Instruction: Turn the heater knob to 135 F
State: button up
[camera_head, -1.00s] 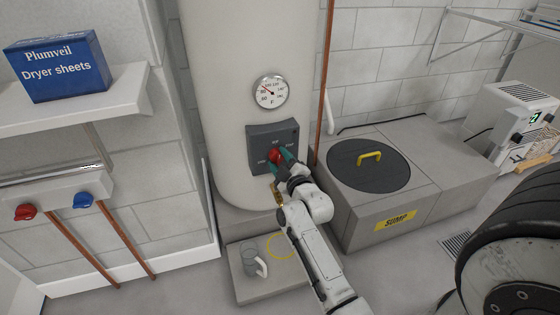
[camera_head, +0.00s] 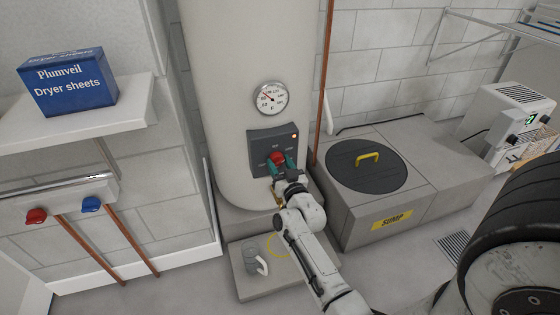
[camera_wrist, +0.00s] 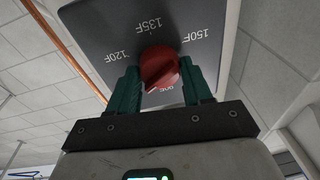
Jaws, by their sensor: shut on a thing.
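The red heater knob (camera_head: 277,157) sits on the dark grey control panel (camera_head: 258,150) on the front of the pale tank (camera_head: 222,110). In the wrist view the knob (camera_wrist: 160,66) is between the two green fingers of my gripper (camera_wrist: 161,84), which is shut on it. The panel there reads 120F on the left, 135F at the top and 150F on the right; a lower label is partly hidden. I cannot tell which mark the knob points to. An orange light (camera_head: 295,136) glows at the panel's upper right. My gripper also shows in the head view (camera_head: 282,165).
A round gauge (camera_head: 271,98) is above the panel. A sump box (camera_head: 375,205) with a dark lid stands to the right. A grey slab (camera_head: 250,284) with a handled grey object (camera_head: 255,260) lies below. A shelf (camera_head: 75,125) is at left.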

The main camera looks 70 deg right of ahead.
jog(key=m+p, duration=0.1)
jog(key=m, duration=0.2)
jog(key=m+p, duration=0.1)
jog(key=m, duration=0.2)
jog(key=shift+g+h, duration=0.3)
jog(key=shift+h, duration=0.1)
jog(key=m+p, duration=0.1)
jog(key=m, duration=0.2)
jog(key=m+g+p, duration=0.1)
jog(key=m, duration=0.3)
jog(key=shift+w+a+m+h, duration=0.1)
jog(key=shift+m+h, duration=0.2)
jog(key=shift+h, duration=0.1)
jog(key=m+g+p, duration=0.1)
jog(key=m+p, duration=0.1)
jog(key=m, duration=0.4)
jog(key=shift+m, duration=0.4)
jog(key=m+g+p, duration=0.1)
jog(key=m, duration=0.4)
jog(key=shift+m, duration=0.4)
jog(key=shift+f+p, duration=0.1)
jog(key=shift+p, duration=0.2)
jog(key=o, duration=1)
jog(key=shift+o, duration=0.2)
jog(key=p+v, duration=0.3)
jog(key=v, duration=0.7)
jog(key=shift+s+a, duration=0.2)
jog(key=shift+a, duration=0.15)
